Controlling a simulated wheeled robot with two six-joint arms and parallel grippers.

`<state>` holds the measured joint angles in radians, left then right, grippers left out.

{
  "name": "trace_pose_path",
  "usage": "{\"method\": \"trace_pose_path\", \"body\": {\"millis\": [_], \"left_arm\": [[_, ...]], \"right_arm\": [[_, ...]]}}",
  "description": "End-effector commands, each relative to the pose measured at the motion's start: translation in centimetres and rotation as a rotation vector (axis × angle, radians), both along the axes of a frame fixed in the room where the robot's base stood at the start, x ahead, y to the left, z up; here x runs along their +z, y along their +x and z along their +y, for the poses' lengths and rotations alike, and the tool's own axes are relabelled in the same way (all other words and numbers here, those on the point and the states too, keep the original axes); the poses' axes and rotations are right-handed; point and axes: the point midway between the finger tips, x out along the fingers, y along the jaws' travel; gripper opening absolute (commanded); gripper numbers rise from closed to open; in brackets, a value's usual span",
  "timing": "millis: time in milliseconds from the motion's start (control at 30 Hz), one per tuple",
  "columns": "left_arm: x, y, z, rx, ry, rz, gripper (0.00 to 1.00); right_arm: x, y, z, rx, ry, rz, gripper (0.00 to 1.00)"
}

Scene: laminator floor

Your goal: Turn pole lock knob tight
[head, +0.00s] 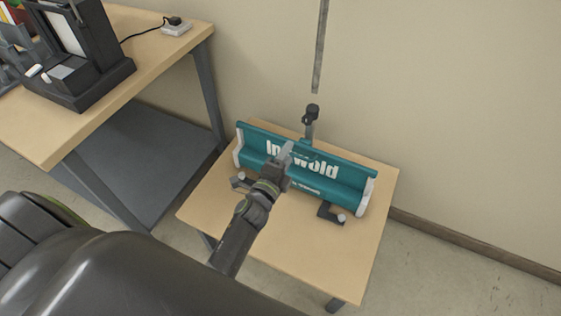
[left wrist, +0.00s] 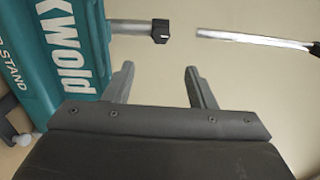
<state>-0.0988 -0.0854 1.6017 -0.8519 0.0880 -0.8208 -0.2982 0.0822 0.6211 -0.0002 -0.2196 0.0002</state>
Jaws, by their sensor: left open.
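The teal stand base (head: 350,193) with "Inkwold" lettering lies on a small wooden table. A short grey lower pole (head: 309,130) rises behind it, topped by a black lock collar or knob (head: 312,112). In the left wrist view the black collar (left wrist: 160,31) sits at the end of the lower pole (left wrist: 128,28). A thin grey upper pole (head: 320,50) shows above it, with a visible gap between; it also shows in the left wrist view (left wrist: 240,38). My left gripper (head: 287,150) is open and empty, in front of the base, apart from the collar. My right gripper is not in view.
The small table (head: 260,245) has bare top in front of the base. The base's dark feet (head: 330,215) stick out forward. A larger desk (head: 150,60) at the left bears a black machine (head: 90,70). A plain wall (head: 450,90) stands behind.

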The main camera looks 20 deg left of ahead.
Motion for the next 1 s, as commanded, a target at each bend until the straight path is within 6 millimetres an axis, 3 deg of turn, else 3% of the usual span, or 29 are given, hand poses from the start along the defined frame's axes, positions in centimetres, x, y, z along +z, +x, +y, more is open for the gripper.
{"method": "trace_pose_path", "body": {"millis": [100, 300, 867, 1000], "left_arm": [[0.0, -1.8, 0.1, 0.001, -0.001, 0.001, 0.51], [0.0, -3.3, 0.1, 0.0, -0.001, 0.0, 0.51], [0.0, -3.5, 0.1, 0.0, 0.0, 0.0, 0.51], [0.0, -3.8, 1.2, 0.037, -0.035, 0.021, 0.51]], "right_arm": [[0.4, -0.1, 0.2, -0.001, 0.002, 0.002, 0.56], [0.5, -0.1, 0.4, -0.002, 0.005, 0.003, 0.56], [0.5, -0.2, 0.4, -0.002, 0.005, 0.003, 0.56], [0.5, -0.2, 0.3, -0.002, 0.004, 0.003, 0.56]]}}
